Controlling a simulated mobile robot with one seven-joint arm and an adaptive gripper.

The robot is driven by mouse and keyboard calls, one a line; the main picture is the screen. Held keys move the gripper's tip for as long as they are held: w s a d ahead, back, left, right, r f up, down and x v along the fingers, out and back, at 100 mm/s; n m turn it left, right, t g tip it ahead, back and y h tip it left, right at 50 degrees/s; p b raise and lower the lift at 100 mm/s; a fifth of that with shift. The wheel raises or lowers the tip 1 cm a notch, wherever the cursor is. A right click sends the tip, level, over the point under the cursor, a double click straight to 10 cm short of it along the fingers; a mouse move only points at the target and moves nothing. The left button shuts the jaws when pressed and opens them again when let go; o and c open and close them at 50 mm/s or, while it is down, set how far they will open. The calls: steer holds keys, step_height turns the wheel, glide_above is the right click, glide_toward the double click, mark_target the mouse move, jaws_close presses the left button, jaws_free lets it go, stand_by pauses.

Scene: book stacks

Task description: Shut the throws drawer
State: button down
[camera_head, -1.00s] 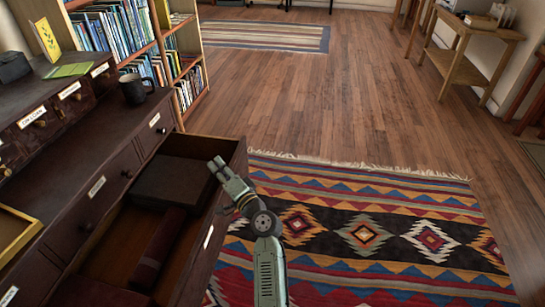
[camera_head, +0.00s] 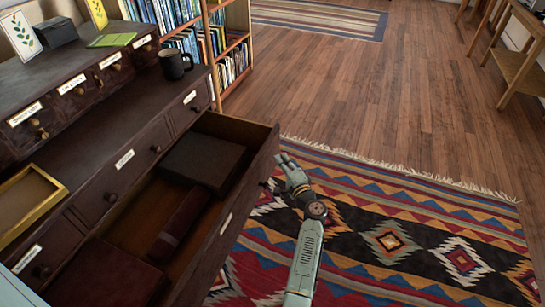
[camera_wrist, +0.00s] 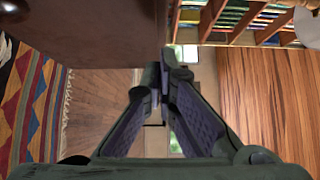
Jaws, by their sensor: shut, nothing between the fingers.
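A large dark wooden drawer (camera_head: 214,236) stands pulled out of the cabinet, its white label too small to read. I cannot confirm that it is the throws drawer. Inside lie a dark flat box (camera_head: 203,160), a dark red rolled item (camera_head: 181,222) and another dark red block (camera_head: 110,275). My gripper (camera_head: 281,158) is shut and empty, just outside the drawer front near its far end. I cannot tell whether it touches the front. In the wrist view, the shut fingertips (camera_wrist: 165,58) point past a brown panel (camera_wrist: 100,30), which appears to be the drawer front.
The cabinet top holds a black mug (camera_head: 174,65), a wooden tray (camera_head: 27,203) and a dark box (camera_head: 57,31). Small labelled drawers sit above. A bookshelf (camera_head: 235,40) stands behind the cabinet. A patterned rug (camera_head: 390,240) and open wooden floor lie to the right.

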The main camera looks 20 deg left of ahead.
mark_target(266, 149)
steer(key=shift+s+a+p, duration=0.15)
steer(key=shift+a+p, duration=0.2)
steer(key=shift+a, duration=1.5)
